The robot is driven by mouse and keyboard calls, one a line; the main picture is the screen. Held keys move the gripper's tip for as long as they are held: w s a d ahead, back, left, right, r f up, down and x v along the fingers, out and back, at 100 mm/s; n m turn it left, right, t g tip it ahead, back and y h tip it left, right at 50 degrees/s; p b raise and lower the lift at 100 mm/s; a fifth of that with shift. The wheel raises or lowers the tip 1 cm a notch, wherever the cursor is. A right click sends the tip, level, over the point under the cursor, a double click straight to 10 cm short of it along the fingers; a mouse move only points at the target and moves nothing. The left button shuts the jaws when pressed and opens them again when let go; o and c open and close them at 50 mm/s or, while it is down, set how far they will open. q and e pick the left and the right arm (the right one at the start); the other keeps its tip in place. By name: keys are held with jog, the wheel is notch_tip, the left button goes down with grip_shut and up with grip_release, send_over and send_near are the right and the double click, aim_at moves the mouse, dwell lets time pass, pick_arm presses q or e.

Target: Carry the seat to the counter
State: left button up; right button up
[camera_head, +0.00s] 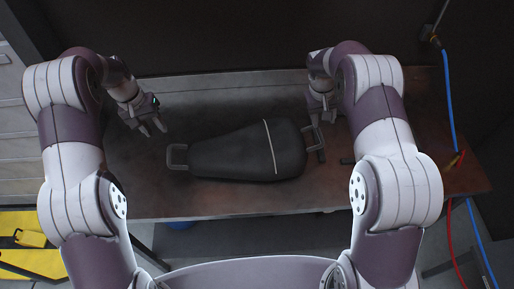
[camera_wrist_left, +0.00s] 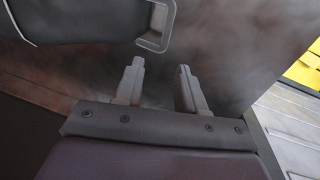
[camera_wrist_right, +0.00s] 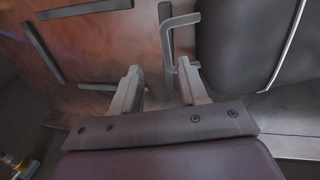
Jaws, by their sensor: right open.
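The black seat (camera_head: 235,155) with a pale stripe lies flat on the brown counter (camera_head: 150,200). It has a grey loop handle (camera_head: 177,157) at its left end and another (camera_head: 314,138) at its right end. My left gripper (camera_head: 153,130) is open and empty, above and left of the left handle. In the left wrist view that handle (camera_wrist_left: 157,25) lies beyond the fingertips, apart from them. My right gripper (camera_head: 322,117) is open near the right handle. In the right wrist view the handle (camera_wrist_right: 182,45) is just past the right finger; I cannot tell if they touch.
Dark bars (camera_wrist_right: 85,8) lie on the counter beside the right handle. A blue hose (camera_head: 450,110) and a red hose (camera_head: 453,220) hang at the right edge. A yellow item (camera_head: 30,238) is at lower left. The counter's front left is bare.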

jog(key=a, duration=0.2)
send_over(321, 137)
jog(key=f, duration=0.3)
jog(key=shift+s+a+f, duration=0.1)
jog(key=shift+a+f, duration=0.25)
pick_arm(q)
jog(key=f, duration=0.4)
jog(key=d+f, duration=0.1)
jog(key=f, duration=0.7)
jog(key=shift+s+d+f, duration=0.1)
jog(key=shift+s+d, duration=0.05)
jog(key=shift+d, duration=0.15)
pick_arm(e)
jog(key=f, duration=0.2)
jog(key=d+f, duration=0.1)
jog(key=f, duration=0.5)
jog(key=shift+d+f, duration=0.1)
jog(key=shift+d, duration=0.05)
pick_arm(q)
jog(key=shift+a+f, duration=0.1)
grip_shut()
pick_arm(e)
grip_shut()
